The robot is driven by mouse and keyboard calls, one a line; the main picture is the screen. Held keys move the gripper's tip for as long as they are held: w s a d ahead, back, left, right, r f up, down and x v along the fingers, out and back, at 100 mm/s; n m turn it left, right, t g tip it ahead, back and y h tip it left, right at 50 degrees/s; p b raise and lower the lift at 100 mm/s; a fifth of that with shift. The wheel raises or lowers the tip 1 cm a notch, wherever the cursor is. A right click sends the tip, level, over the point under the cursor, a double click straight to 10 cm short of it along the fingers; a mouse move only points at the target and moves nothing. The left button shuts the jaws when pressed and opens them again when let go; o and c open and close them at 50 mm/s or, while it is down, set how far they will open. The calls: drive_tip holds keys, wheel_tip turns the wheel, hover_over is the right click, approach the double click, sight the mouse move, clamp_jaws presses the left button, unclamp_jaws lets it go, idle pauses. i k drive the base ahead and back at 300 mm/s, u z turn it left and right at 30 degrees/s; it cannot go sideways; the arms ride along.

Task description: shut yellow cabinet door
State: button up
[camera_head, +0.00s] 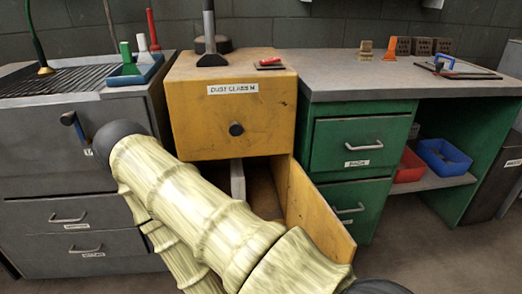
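The yellow cabinet (190,118) stands between a grey cabinet and a green desk. Its upper front is a drawer face with a round black knob and a label reading "DUST CLASS M". Below it, the yellow door (320,215) stands open, swung out towards me from the cabinet's right side. The brown interior shows behind it, with a narrow grey upright piece that I cannot identify. My pale, bamboo-patterned arm crosses in front and hides the lower left of the cabinet opening and part of the door's lower edge. My gripper is not visible.
The grey cabinet (60,240) with handled drawers is close on the left. The green desk (340,145) adjoins on the right, with red (410,165) and blue (445,157) bins on its shelf. Open floor (455,255) lies at the lower right.

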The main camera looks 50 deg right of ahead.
sight(307, 209)
drive_tip(key=u, duration=1.45)
drive_tip(key=k, duration=2.1)
drive_tip(key=z, duration=2)
drive_tip(key=k, duration=0.45)
drive_tip(key=z, duration=0.3)
drive_tip(key=i, duration=0.5)
drive_tip(key=u, duration=0.05)
